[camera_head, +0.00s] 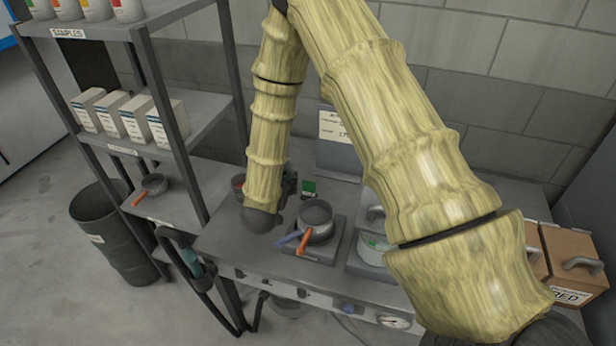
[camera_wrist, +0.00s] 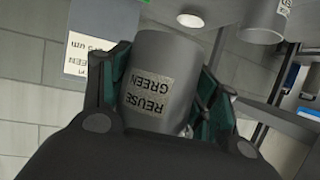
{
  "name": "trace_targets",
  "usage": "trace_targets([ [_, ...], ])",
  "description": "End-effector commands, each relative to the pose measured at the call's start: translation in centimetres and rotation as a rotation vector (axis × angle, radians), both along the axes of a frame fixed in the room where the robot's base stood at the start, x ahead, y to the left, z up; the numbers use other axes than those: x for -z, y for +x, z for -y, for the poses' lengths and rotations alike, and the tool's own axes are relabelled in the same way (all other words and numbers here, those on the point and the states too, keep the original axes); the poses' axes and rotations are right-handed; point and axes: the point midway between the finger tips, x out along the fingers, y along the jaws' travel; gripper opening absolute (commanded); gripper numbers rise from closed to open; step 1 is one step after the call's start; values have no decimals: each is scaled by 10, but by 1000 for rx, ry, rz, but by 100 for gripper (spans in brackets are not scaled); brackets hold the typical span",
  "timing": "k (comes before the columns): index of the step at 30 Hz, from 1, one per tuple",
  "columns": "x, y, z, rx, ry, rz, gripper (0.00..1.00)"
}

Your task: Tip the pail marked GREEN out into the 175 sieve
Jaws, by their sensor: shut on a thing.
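The pail marked GREEN (camera_wrist: 175,50) is a grey cylinder with a label reading REUSE GREEN, upside down in the wrist view. My gripper (camera_wrist: 160,80) is shut on it, with a dark green finger on each side. In the head view my arm hangs over the left of the bench, and the pail cannot be made out. A round grey sieve-like pan (camera_head: 316,214) with an orange handle sits on a stand, right of my wrist. A blue handle lies beside it. I cannot read a size on it. The pail's contents are hidden.
A shelf rack (camera_head: 150,107) and a dark bin (camera_head: 112,235) are on the left. Brown boxes (camera_head: 573,260) are on the right. My arm covers part of the bench.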

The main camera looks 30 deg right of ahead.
Motion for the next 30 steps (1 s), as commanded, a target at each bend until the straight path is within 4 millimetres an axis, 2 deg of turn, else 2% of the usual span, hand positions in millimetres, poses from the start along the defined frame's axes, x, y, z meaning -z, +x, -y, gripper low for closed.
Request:
trace_targets([
  [6, -10, -2, 40, 310, 5, -1, 32],
  [13, -17, -22, 66, 637, 8, -1, 32],
  [21, -21, -50, 68, 996, 11, -2, 32],
  [30, -20, -66, 57, 1204, 13, -2, 32],
])
